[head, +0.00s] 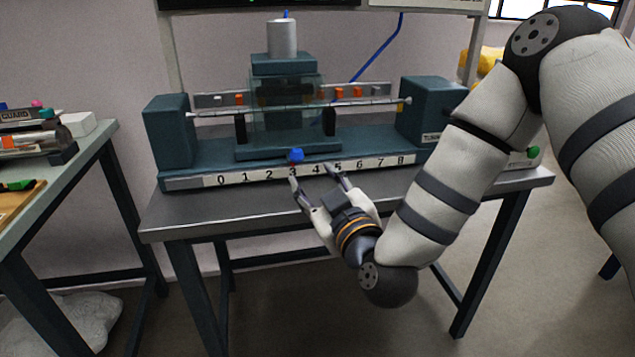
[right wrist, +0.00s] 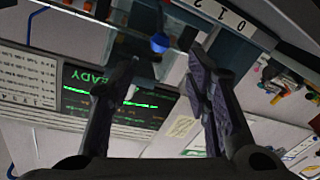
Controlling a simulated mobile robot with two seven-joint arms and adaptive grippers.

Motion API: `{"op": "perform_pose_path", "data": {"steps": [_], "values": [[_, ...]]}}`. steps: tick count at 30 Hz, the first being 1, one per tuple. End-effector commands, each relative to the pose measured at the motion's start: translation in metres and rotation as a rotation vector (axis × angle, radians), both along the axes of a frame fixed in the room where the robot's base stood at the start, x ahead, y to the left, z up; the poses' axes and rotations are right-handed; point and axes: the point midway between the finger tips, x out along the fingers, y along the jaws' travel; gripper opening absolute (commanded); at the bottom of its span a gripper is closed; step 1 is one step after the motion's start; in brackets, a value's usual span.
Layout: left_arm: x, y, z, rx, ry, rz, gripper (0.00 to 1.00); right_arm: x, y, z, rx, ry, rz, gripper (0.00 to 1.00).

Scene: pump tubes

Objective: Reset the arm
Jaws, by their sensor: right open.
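My right gripper (head: 312,178) is open and empty in front of the machine's numbered scale (head: 320,170), near the 3 and 4 marks. A blue knob (head: 296,155) sits on the scale near the 3 mark, just beyond the fingertips. In the right wrist view, my right gripper's fingers (right wrist: 165,75) are spread with nothing between them, and the blue knob (right wrist: 160,43) shows past them. I cannot tell whether a fingertip touches the knob. My right arm reaches in from the right of the head view. My left gripper is not in view.
The teal machine (head: 168,130) stands on a grey metal table (head: 200,222). A green button (head: 533,152) is at its right end. A second table (head: 70,165) with tools is at the left. A screen with green text (right wrist: 125,95) shows in the wrist view. Floor in front is clear.

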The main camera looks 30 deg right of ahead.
Motion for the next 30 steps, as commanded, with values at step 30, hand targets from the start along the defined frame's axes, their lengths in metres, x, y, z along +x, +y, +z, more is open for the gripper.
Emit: {"op": "perform_pose_path", "data": {"steps": [30], "values": [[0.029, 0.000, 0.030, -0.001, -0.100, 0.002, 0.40, -0.302, 0.033, -0.278, 0.352, 1.277, -0.040, 0.44]]}}
